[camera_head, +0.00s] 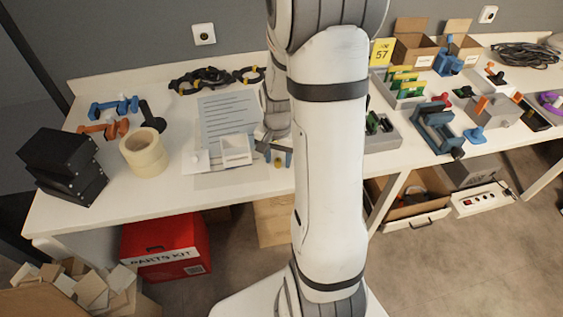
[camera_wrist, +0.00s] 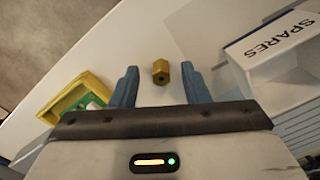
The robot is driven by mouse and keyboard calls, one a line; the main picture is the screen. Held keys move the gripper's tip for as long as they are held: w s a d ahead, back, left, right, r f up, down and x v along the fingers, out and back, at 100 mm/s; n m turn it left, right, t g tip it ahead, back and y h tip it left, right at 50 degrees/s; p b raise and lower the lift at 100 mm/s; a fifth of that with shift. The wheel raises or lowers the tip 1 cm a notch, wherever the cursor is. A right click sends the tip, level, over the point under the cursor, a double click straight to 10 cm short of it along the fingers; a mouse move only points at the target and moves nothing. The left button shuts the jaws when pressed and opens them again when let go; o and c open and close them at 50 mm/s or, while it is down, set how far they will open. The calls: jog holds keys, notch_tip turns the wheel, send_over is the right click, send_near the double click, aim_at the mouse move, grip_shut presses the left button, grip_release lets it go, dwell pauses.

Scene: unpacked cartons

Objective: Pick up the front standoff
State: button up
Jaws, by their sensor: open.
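A small brass hex standoff (camera_wrist: 160,72) with a dark hole in its end shows in the wrist view, on the white table top. My gripper (camera_wrist: 160,67) is open, with its two blue fingers on either side of the standoff in the picture. There is a clear gap between the standoff and each finger, and nothing is held. I cannot tell the exact height of the fingertips above the table. Only one standoff is visible.
A white SPARES bin (camera_wrist: 264,54) stands right of my gripper in the wrist view. A yellow-framed green board (camera_wrist: 78,98) lies to its left. The table edge is close by. In the head view, tape rolls (camera_head: 144,153) and black boxes (camera_head: 62,164) stand further left.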

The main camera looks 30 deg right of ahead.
jog(key=shift+c, duration=0.5)
grip_shut()
